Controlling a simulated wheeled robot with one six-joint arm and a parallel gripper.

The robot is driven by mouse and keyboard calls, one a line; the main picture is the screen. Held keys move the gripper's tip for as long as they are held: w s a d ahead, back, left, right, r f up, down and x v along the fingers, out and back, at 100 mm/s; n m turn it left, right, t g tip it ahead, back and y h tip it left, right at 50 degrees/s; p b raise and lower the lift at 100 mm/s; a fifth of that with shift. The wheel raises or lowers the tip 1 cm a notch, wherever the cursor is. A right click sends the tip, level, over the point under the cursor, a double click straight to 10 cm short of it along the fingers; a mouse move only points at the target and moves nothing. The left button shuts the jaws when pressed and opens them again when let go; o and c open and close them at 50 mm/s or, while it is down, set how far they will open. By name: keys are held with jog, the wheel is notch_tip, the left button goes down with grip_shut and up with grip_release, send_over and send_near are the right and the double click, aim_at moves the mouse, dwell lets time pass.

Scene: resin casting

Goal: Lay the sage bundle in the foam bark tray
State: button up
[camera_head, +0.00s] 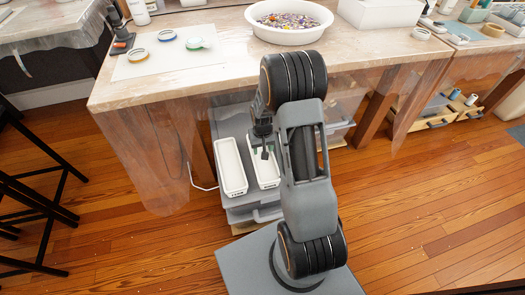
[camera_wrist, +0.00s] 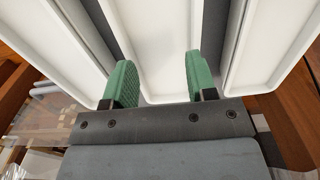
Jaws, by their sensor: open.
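My gripper (camera_head: 264,150) hangs over the low row of long white trays beside the worktable. In the wrist view its two green finger pads (camera_wrist: 158,82) stand apart with nothing between them. The middle white tray (camera_wrist: 160,40) lies beyond the fingers, and its visible part is bare. The left tray (camera_head: 231,168) looks empty. The second tray (camera_head: 267,178) is partly covered by my gripper and arm. Labels on the tray ends are too small to read, so I cannot tell which is the foam bark tray. I cannot make out a sage bundle in either view.
The trays stand on a grey drawer unit (camera_head: 241,214) against the worktable (camera_head: 215,79). On the table are a white bowl of colourful bits (camera_head: 292,34) and several tape rolls. A right-hand white tray (camera_wrist: 268,45) shows in the wrist view. Black stools stand left; the wooden floor between is clear.

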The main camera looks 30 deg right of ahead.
jog(key=s+a+r+n+t+p, duration=0.1)
jog(key=s+a+r, duration=0.2)
jog(key=r, duration=0.7)
jog(key=s+a+r+p, duration=0.1)
jog(key=s+a+r, duration=0.15)
jog(key=r, duration=0.65)
jog(key=s+a+r+t, duration=0.1)
jog(key=s+a+r, duration=0.1)
jog(key=s, duration=0.3)
jog(key=s+a+r+n, duration=0.1)
jog(key=s+r, duration=0.3)
jog(key=s, duration=0.1)
jog(key=shift+s+a+t, duration=0.2)
jog(key=shift+a+t, duration=0.2)
